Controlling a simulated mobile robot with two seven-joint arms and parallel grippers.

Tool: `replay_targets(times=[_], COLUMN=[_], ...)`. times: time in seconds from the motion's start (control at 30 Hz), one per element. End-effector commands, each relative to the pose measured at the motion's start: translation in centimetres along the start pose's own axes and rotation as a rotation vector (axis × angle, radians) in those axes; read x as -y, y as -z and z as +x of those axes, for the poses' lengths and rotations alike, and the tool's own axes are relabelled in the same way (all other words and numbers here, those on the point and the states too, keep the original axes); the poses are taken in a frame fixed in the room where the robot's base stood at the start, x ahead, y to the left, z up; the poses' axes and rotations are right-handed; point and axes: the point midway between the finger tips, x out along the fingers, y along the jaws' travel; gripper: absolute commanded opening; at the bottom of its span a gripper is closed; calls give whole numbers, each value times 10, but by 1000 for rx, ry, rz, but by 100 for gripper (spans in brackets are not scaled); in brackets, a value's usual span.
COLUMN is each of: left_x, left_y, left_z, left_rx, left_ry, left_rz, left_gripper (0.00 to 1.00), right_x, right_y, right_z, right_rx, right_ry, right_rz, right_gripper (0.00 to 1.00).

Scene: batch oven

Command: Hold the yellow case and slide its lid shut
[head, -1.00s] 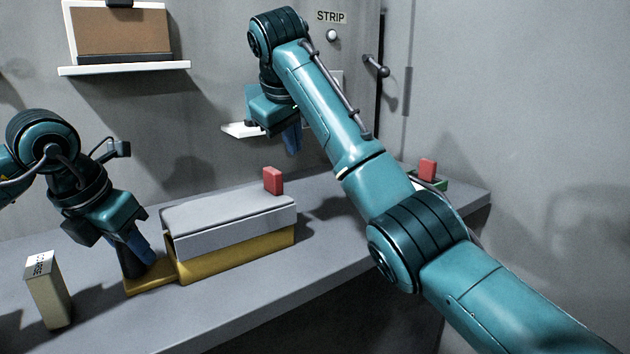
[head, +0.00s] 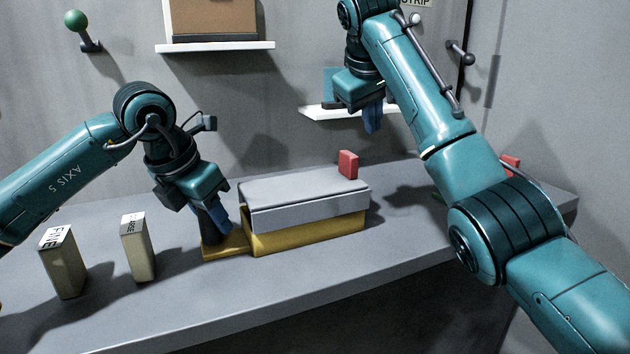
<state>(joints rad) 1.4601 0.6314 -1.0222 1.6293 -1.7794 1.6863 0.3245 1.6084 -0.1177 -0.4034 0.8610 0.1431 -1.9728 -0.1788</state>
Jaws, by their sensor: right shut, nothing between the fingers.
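The yellow case (head: 310,240) stands on the grey bench, with a flat yellow tab (head: 236,248) and a dark upright grip (head: 212,238) at its left end. The grey lid (head: 300,205) covers most of the case top, with a red upright block (head: 348,165) at its far right end. My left gripper (head: 220,222) is down at the dark grip, its blue finger against it; the other finger is mostly hidden. My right gripper (head: 373,120) is shut and empty, in the air above and behind the red block, apart from the lid.
Two beige blocks, one marked FINE (head: 62,265) and another (head: 138,250), stand left of the case. A white wall shelf (head: 330,112) is behind my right gripper. Another red block (head: 511,163) is partly hidden by my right arm. The bench front is clear.

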Motion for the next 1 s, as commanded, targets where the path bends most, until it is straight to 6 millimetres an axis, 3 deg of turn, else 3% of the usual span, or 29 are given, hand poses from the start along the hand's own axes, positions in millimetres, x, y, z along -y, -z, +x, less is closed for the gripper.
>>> replay_targets(times=[0.3,0.63,0.77,1.0], left_x=[0,0,0,0], left_y=[0,0,-1,-1], left_z=[0,-6,-26,-78], left_rx=[-1,2,5,4], left_ry=[0,0,-2,-1], left_rz=[0,0,0,1], left_gripper=[56,56,56,56], right_x=[0,0,0,0], right_y=[0,0,0,0], right_z=[0,0,0,0], right_rx=[0,0,0,0], right_ry=[0,0,0,0], right_rz=[0,0,0,0], right_gripper=[0,0,0,0])
